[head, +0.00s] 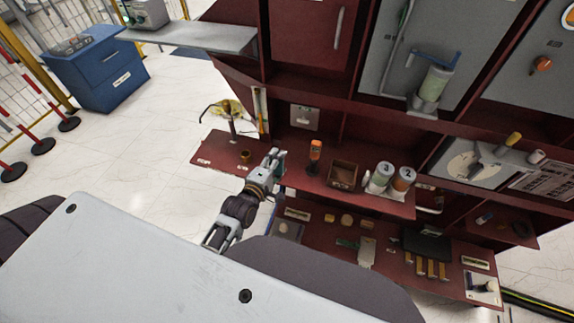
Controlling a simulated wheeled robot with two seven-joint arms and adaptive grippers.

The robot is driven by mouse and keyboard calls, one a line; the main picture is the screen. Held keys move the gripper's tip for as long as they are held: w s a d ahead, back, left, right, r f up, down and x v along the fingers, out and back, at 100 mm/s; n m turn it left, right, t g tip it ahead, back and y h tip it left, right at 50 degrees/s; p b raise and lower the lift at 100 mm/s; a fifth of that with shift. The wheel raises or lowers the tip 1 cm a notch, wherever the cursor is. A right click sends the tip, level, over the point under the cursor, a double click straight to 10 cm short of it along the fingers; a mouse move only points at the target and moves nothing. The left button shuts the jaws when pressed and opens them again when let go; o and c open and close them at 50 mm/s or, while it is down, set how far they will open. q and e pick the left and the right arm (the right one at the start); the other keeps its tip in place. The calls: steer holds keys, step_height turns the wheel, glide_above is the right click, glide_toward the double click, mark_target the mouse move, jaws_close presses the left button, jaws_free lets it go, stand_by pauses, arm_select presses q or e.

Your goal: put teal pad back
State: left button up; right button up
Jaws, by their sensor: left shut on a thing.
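My left gripper (275,160) is at the front edge of the dark red upper shelf (325,183), near its middle left. It is shut on the teal pad (281,164), a small teal piece showing at the right side of the fingers. The gripper hides most of the pad. I cannot tell whether the pad touches the shelf. My right gripper is not in view.
An orange bottle (316,150), a brown open box (343,175) and numbered cans (382,175) stand right of the gripper. A small brass ring (245,154) lies left. The lower shelf (318,240) holds several small items and a black case (427,245).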

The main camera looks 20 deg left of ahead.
arm_select(q)
steer(key=shift+s+a+f+m+g+h, duration=0.1)
steer(key=shift+s+f+m+g+h, duration=0.1)
steer(key=shift+m+g+h, duration=0.8)
steer(key=shift+s+a+f+m+g+h, duration=0.15)
steer(key=shift+m+g+h, duration=0.35)
steer(key=shift+g+h, duration=0.9)
steer(key=shift+d+g, duration=0.1)
steer(key=shift+g, duration=0.3)
steer(key=shift+f+m+g, duration=0.15)
steer(key=shift+m+g, duration=0.55)
steer(key=shift+g, duration=0.4)
steer(key=shift+s+f+m+g+h, duration=0.15)
steer(key=shift+m+g+h, duration=0.45)
steer(key=shift+g, duration=1)
steer(key=shift+s+a+f+m+g+y, duration=0.1)
steer(key=shift+m+g+y, duration=0.2)
steer(key=shift+m+g, duration=0.45)
steer(key=shift+s+a+f+m+g+y, duration=0.15)
steer(key=shift+m+g+y, duration=0.25)
steer(key=shift+g, duration=0.6)
steer(key=shift+s+f+m+g+y, duration=0.1)
steer(key=shift+m+g+y, duration=0.1)
steer(key=shift+m+g, duration=0.6)
steer(key=shift+s+a+f+m+g+y, duration=0.1)
steer(key=shift+s+f+m+g+y, duration=0.1)
steer(key=shift+m+g+y, duration=0.55)
steer(key=shift+s+a+f+m+g+y, duration=0.1)
steer(key=shift+f+m+g+y, duration=0.1)
steer(key=shift+m+g+y, duration=0.45)
